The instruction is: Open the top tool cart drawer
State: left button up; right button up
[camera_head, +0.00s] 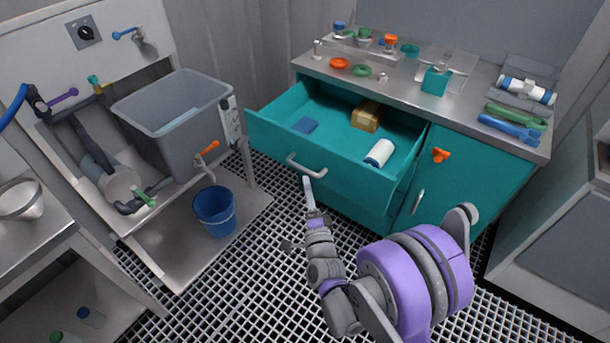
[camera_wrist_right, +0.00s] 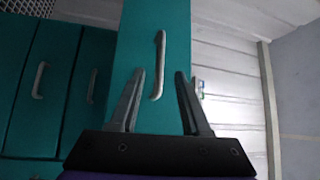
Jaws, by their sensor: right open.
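The teal tool cart (camera_head: 470,187) stands at the back right. Its top drawer (camera_head: 330,152) is pulled well out, with its inside showing. The drawer's pale bar handle (camera_head: 306,166) is on the front panel. My right gripper (camera_head: 311,193) is just in front of and below this handle. In the right wrist view my right gripper (camera_wrist_right: 159,74) is open, and the handle (camera_wrist_right: 159,65) appears between and beyond its fingertips, with no grip on it. My left gripper is not in view.
A grey sink tub (camera_head: 180,120) and a blue bucket (camera_head: 215,210) stand left of the drawer. The metal cart top (camera_head: 395,85) carries rings, a teal block and tools. The grating floor (camera_head: 240,265) before the drawer is free apart from my right arm.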

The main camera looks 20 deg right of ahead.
jog(key=s, duration=0.4)
jog(key=shift+a+f, duration=0.2)
jog(key=shift+f, duration=0.1)
jog(key=shift+w, duration=0.1)
